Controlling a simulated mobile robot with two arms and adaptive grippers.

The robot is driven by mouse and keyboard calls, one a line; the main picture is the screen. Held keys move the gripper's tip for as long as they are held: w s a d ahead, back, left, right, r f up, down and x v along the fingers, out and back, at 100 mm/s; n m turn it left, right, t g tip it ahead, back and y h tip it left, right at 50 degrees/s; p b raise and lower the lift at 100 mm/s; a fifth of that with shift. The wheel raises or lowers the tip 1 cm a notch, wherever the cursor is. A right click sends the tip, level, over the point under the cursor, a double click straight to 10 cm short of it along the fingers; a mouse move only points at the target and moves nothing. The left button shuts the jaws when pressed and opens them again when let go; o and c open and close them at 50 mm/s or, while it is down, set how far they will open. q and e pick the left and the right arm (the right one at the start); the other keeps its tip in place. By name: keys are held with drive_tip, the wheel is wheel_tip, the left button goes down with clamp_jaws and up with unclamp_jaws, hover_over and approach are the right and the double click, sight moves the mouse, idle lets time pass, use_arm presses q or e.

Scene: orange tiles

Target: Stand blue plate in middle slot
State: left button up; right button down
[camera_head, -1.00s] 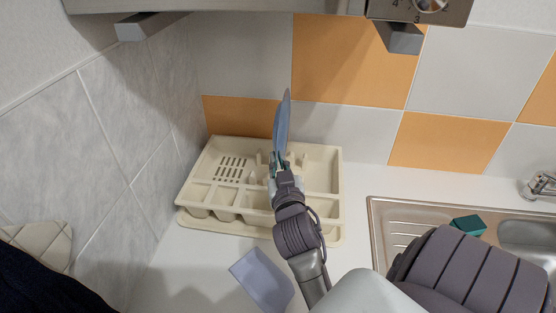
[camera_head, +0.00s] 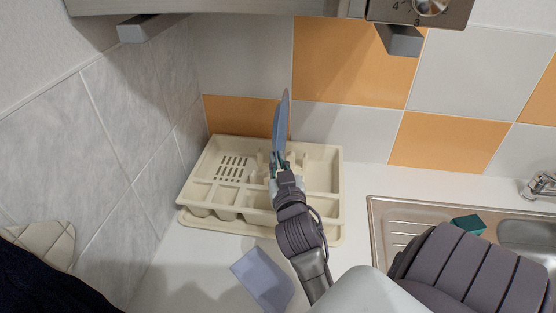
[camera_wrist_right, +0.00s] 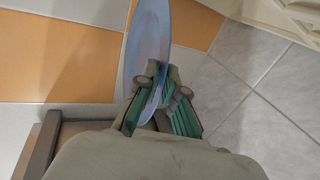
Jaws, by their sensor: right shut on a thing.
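The blue plate (camera_head: 281,121) stands on edge, seen nearly edge-on in the head view, above the cream dish rack (camera_head: 204,190). My right gripper (camera_head: 279,163) is shut on the plate's near lower edge. In the right wrist view the plate (camera_wrist_right: 148,45) rises upright, slightly tilted, from between the green-padded fingers of the gripper (camera_wrist_right: 160,90). The gripper and arm hide part of the rack's middle slots, and I cannot tell whether the plate touches the rack. My left gripper is out of view.
A bluish translucent tray (camera_head: 263,278) lies on the counter in front of the rack. A sink (camera_head: 400,215) with a green sponge (camera_head: 468,225) is at the right. A tiled wall stands close behind and left of the rack. An appliance (camera_head: 250,8) overhangs above.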

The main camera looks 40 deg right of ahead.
drive_tip(key=shift+s+d+r+p, duration=0.1)
drive_tip(key=shift+r+p, duration=0.05)
drive_tip(key=shift+p, duration=0.3)
idle(0.7)
drive_tip(key=shift+f+b, duration=0.95)
drive_tip(key=shift+f, duration=0.55)
drive_tip(key=c, duration=1.2)
unclamp_jaws()
drive_tip(key=shift+f, duration=0.15)
